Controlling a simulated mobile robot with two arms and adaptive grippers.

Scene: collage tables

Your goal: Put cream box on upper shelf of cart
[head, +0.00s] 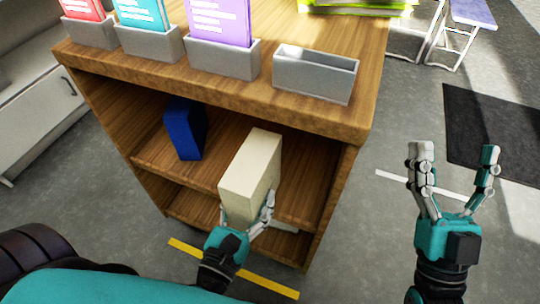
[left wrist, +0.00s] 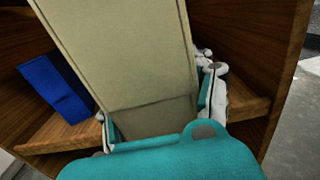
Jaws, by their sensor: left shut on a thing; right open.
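The cream box (head: 252,172) stands upright in front of the upper shelf (head: 225,162) of the wooden cart (head: 300,107), overlapping the shelf opening in the head view. My left gripper (head: 246,218) is shut on the lower part of the cream box. In the left wrist view the cream box (left wrist: 125,55) fills the middle, between the fingers (left wrist: 155,122) of my left gripper. I cannot tell whether the box touches the shelf board. My right gripper (head: 455,172) is open and empty, out to the right of the cart above the floor.
A blue box (head: 184,130) stands on the upper shelf, left of the cream box. The cart top carries grey holders, three with cards, and an empty grey holder (head: 315,74) at the right. A dark mat (head: 495,125) lies on the floor at right. A yellow floor strip (head: 268,284) runs in front.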

